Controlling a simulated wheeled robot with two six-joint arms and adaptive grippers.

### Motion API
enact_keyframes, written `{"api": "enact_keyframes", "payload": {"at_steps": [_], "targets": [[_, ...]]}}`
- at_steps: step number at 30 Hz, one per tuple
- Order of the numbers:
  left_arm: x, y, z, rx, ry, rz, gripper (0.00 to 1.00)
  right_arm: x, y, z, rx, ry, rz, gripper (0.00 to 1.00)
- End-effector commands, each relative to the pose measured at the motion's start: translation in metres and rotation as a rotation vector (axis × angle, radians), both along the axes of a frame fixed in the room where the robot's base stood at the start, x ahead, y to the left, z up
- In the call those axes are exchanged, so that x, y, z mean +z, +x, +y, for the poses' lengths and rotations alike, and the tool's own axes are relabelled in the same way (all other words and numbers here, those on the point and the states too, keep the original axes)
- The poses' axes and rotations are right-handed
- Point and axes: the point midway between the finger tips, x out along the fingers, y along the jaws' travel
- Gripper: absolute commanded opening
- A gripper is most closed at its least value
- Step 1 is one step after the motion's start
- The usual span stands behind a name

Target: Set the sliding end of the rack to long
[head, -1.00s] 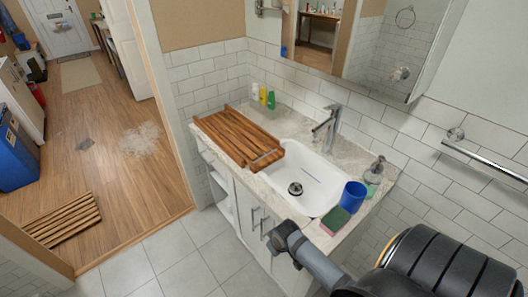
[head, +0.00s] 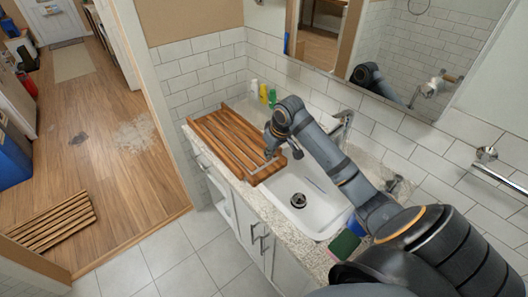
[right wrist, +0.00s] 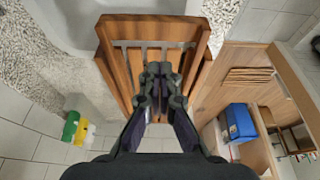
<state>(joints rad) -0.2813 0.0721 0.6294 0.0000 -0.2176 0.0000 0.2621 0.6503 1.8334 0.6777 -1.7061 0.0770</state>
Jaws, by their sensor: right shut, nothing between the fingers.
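The slatted wooden rack (head: 222,138) lies on the counter, its near end at the left part of the white sink (head: 303,188). A thin pale bar (head: 262,171) crosses that end. In the right wrist view the rack (right wrist: 125,72) shows a wooden end piece (right wrist: 150,27) with the pale bar (right wrist: 135,43) just inside it. My right gripper (head: 273,153) is over this near end, fingers shut and empty. Its fingertips (right wrist: 159,70) appear over the slats close to the bar; I cannot tell whether they touch. My left gripper is not in view.
A faucet (head: 343,124) stands behind my right arm, and a green sponge (head: 345,244) lies at the front right of the counter. Small bottles (head: 263,93) stand behind the rack. A mirror (head: 405,55) and towel bar (head: 503,177) are on the wall.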

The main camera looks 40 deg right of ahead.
Motion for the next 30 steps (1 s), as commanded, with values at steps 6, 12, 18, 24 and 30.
{"api": "enact_keyframes", "payload": {"at_steps": [6, 12, 18, 24, 30], "targets": [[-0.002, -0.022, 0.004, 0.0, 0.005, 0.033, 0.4, 0.007, 0.006, -0.007, -0.011, 0.009, -0.001, 0.0], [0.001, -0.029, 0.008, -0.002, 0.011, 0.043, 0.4, -0.018, 0.013, -0.005, -0.011, 0.013, 0.002, 0.0], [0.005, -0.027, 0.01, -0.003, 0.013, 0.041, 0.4, -0.055, 0.026, -0.004, -0.012, 0.011, 0.001, 0.0], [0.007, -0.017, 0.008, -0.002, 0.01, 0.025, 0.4, -0.08, 0.035, -0.004, -0.011, 0.008, -0.001, 0.0], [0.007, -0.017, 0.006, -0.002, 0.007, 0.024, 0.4, -0.087, 0.037, -0.004, -0.009, 0.008, -0.002, 0.0]]}}
